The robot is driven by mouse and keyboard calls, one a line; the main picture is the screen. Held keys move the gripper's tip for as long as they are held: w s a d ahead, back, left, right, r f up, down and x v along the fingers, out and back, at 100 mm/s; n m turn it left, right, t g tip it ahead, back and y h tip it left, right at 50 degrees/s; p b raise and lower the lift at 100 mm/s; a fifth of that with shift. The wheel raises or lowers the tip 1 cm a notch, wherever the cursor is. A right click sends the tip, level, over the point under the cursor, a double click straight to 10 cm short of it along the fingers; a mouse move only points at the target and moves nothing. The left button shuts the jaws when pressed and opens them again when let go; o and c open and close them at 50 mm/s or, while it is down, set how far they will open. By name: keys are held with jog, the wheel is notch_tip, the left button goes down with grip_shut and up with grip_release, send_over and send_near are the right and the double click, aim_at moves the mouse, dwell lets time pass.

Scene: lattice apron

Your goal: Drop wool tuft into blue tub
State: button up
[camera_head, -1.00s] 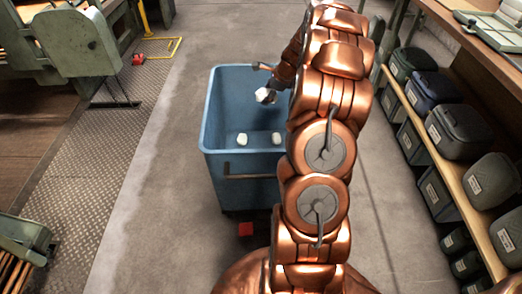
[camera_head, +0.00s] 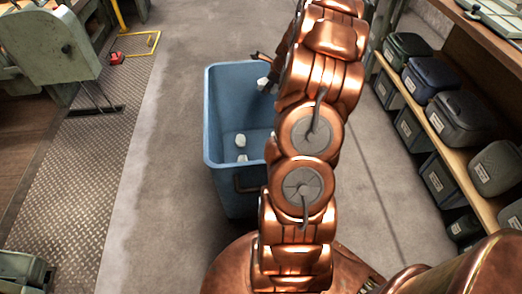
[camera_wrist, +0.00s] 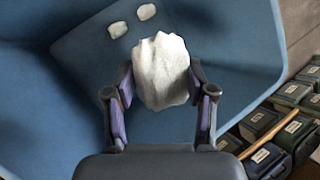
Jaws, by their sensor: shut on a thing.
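The blue tub (camera_head: 222,110) stands open on the floor in the middle of the head view, its right side hidden by my arm. My gripper (camera_wrist: 162,88) is shut on a white wool tuft (camera_wrist: 160,68), with one finger on each side of it. The held tuft also shows small in the head view (camera_head: 263,83), near the tub's far rim and partly hidden by my arm. In the wrist view the blue tub (camera_wrist: 80,95) lies beyond the tuft. Two other white tufts (camera_head: 240,140) lie inside the tub.
A wooden shelf (camera_head: 445,135) with several dark lidded bins (camera_head: 455,120) runs along the right. Green machinery (camera_head: 50,45) and a tread-plate strip (camera_head: 75,180) are on the left. Bare floor (camera_head: 160,170) lies left of the tub.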

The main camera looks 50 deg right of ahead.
notch_tip(320, 180, down, 6)
jog(key=b, duration=0.6)
jog(key=shift+r, duration=0.1)
jog(key=o, duration=1)
jog(key=shift+c, duration=0.2)
jog(key=d+v, duration=0.1)
jog(key=v, duration=1.1)
jog(key=shift+a, duration=0.45)
jog(key=shift+w+a+r, duration=0.1)
